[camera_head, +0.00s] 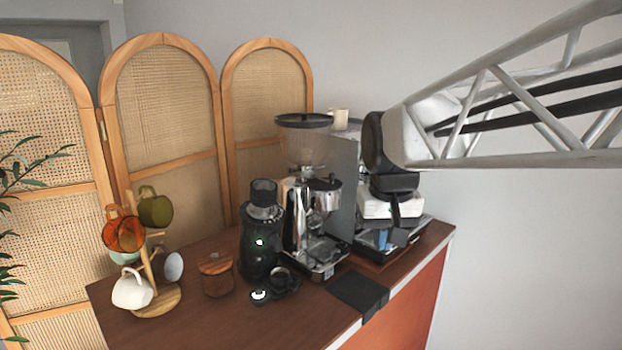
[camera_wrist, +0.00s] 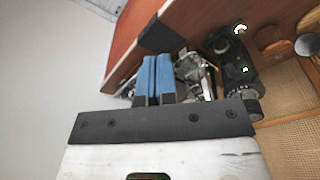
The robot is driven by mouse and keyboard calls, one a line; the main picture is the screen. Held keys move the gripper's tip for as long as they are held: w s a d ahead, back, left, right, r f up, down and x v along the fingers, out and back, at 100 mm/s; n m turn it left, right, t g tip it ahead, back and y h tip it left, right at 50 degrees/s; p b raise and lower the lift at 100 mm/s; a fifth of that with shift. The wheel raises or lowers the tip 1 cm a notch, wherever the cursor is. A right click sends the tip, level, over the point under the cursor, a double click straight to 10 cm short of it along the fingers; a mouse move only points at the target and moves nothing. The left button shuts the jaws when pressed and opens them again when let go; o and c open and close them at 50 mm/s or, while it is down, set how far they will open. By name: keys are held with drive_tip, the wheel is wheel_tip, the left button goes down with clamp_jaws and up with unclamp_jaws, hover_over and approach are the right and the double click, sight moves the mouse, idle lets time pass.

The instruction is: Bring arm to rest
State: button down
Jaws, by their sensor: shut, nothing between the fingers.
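My gripper (camera_wrist: 153,78) shows in the wrist view as two blue fingers lying side by side, closed with nothing between them. In the head view my arm reaches in from the upper right. Its wrist hangs in front of the espresso machine (camera_head: 352,125), at the right end of the counter, and hides much of it. I cannot tell in the head view how far the fingers are from the machine.
A black mat (camera_head: 355,290) lies at the front edge. Open space lies right of the counter.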

drive_tip(key=s+d+f, duration=0.3)
drive_tip(key=s+f, duration=0.2)
drive_tip(key=s, duration=0.4)
drive_tip(key=s+d+f+m, duration=0.1)
drive_tip(key=s+d+f, duration=0.2)
drive_tip(key=s+f, duration=0.3)
drive_tip(key=s, duration=0.2)
drive_tip(key=shift+s+t, duration=0.4)
drive_tip(key=shift+w+r, duration=0.1)
drive_tip(key=shift+w, duration=0.05)
idle(1.0)
